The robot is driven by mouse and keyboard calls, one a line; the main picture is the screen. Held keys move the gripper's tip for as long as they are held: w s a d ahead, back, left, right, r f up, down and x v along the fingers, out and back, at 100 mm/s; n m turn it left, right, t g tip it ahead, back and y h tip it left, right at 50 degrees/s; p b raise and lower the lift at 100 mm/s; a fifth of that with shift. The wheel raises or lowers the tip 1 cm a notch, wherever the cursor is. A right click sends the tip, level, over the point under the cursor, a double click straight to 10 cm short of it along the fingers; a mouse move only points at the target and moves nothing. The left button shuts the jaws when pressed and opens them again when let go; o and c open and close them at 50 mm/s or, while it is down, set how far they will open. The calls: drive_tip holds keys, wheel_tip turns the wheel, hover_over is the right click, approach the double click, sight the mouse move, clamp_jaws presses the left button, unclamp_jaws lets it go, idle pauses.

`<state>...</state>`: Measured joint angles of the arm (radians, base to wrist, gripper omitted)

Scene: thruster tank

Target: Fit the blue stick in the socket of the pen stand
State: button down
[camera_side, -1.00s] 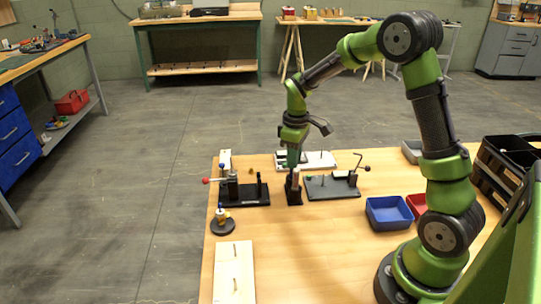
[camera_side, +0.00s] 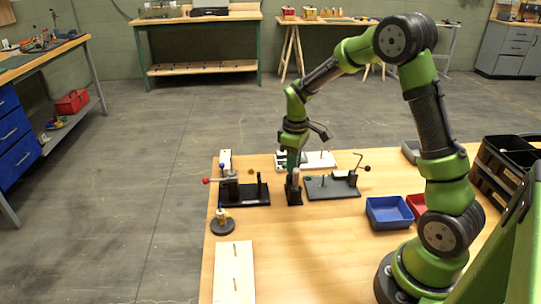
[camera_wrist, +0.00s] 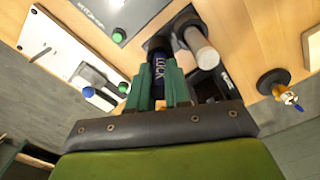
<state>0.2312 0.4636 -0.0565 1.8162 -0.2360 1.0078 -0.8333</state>
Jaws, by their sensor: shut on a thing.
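My gripper (camera_wrist: 165,82) is shut on the blue stick (camera_wrist: 160,72), a dark blue cylinder with white lettering between the green fingers. The pen stand (camera_side: 294,198), a small black block with a pale grey cylinder (camera_side: 295,177) upright in it, is directly below my gripper (camera_side: 292,166) in the side view. The wrist view shows the stand's dark base (camera_wrist: 176,22) and the pale cylinder (camera_wrist: 201,47) beside the stick. The stick's far end is at the stand; I cannot tell whether it is inside the socket. The fingers and stick hide the socket.
A black clamp fixture (camera_side: 245,194) with a red-knobbed lever stands left of the stand, and a grey plate fixture (camera_side: 331,188) right. A white plate (camera_side: 318,160) lies behind. A round-based piece (camera_side: 222,226) and a pale board (camera_side: 233,274) are in front. A blue bin (camera_side: 389,213) is right.

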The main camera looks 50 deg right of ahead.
drive_tip(key=c, duration=1)
unclamp_jaws()
wheel_tip(320, 180, up, 21)
drive_tip(key=shift+f, duration=0.1)
idle(0.4)
